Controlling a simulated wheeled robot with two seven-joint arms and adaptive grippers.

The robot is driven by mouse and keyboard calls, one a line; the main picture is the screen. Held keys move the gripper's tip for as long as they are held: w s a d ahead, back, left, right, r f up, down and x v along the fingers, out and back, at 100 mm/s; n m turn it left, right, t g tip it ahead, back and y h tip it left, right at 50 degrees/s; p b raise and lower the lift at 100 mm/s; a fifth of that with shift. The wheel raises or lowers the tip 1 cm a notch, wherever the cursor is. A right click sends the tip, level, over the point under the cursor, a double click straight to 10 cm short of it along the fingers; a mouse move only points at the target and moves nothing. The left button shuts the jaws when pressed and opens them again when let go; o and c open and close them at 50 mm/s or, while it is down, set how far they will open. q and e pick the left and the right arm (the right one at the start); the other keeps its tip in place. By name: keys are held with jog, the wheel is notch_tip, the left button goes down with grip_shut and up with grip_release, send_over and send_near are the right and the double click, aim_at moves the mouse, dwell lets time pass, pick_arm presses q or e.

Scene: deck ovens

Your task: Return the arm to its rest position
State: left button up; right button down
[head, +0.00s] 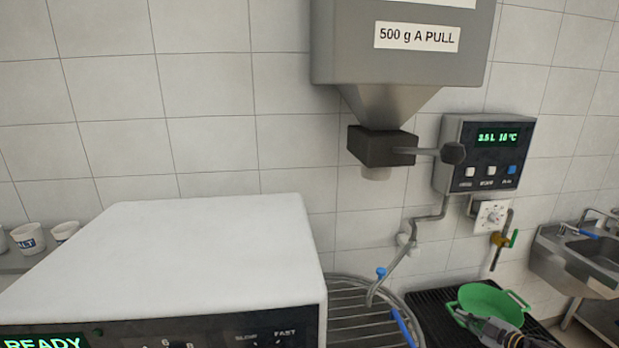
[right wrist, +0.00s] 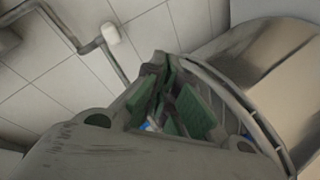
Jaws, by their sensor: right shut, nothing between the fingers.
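My right gripper (head: 490,328) shows at the bottom right of the head view, in front of the green bowl (head: 482,300). Its fingers, with green pads, fill the middle of the right wrist view (right wrist: 172,100); they are shut and hold nothing. I cannot tell from the head view whether the gripper touches the bowl. Most of the right arm is out of the frame. My left gripper is not in view.
A white machine (head: 190,245) with a READY display stands at the lower left. A grey dispenser (head: 375,60) with a lever hangs on the tiled wall. A control box (head: 485,152), round wire rack (head: 345,308), black grid (head: 435,318) and steel sink (head: 575,262) are at the right.

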jog(key=s+d+f+m+g+h, duration=0.15)
jog(key=d+f+h, duration=0.25)
jog(key=d+f, duration=0.4)
jog(key=s+d+f+m+h, duration=0.2)
jog(key=d+f+h, duration=0.25)
jog(key=d, duration=0.55)
jog(key=s+f+m+g, duration=0.2)
jog(key=s+f, duration=0.5)
jog(key=f, duration=0.2)
jog(key=s+f+m+g, duration=0.1)
jog(key=s+f+g, duration=0.1)
jog(key=s+f, duration=0.6)
jog(key=s+a+f+m+g+y, duration=0.2)
jog(key=s+a+f+m+g, duration=0.25)
jog(key=s+a+f, duration=1.9)
jog(key=s+a+f+g+y, duration=0.1)
jog(key=s+a+g, duration=0.1)
jog(key=s+a, duration=1.1)
jog(key=a, duration=0.3)
jog(key=shift+s+a+f+y, duration=0.15)
jog(key=shift+s+a+y, duration=0.05)
jog(key=shift+a+y, duration=0.15)
